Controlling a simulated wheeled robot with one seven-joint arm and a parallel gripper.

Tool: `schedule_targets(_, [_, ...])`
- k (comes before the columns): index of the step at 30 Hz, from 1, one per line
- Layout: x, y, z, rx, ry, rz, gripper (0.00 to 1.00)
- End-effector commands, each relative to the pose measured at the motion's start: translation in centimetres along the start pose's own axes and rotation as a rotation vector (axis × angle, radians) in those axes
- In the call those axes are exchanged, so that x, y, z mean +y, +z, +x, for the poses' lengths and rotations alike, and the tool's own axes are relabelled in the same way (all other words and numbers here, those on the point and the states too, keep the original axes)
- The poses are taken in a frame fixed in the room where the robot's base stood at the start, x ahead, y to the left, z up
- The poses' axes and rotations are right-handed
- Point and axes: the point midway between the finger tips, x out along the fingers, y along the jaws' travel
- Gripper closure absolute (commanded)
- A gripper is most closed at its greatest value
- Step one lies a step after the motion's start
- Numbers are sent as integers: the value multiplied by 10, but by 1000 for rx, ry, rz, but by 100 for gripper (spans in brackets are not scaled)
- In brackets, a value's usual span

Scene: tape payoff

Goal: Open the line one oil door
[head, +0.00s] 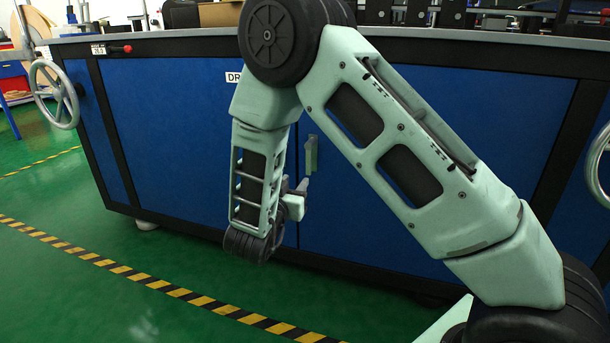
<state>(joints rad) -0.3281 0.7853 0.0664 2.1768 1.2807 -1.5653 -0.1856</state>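A long machine cabinet with blue front panels fills the middle of the head view. A pale green-grey upright handle (311,155) stands out from its front, close to a vertical seam. A blue panel (400,235) lies right of the seam and another blue panel (165,130) lies left; both look flush and closed. A white label (233,78) beginning "DR" is partly covered by my arm, and no label naming the oil door is readable. My gripper (299,184) is just below and slightly left of the handle, seemingly apart from it. Its fingers are too small to judge.
Handwheels stand at the cabinet's left end (55,94) and at the right edge (598,165). A red-tipped lever (126,49) sits at upper left. The green floor (150,290) in front is clear, crossed by yellow-black tape (135,275). My arm hides much of the front.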

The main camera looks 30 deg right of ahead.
Motion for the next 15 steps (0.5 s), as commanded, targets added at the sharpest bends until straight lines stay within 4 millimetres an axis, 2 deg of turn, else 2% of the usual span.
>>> schedule_targets(1, [1, 4, 12, 1, 5, 2, 64])
schedule_targets(6, [1, 4, 47, 1, 3, 3, 64])
schedule_targets(10, [1, 3, 70, 0, 3, 2, 64])
schedule_targets(15, [0, 2, 89, -1, 2, 1, 64])
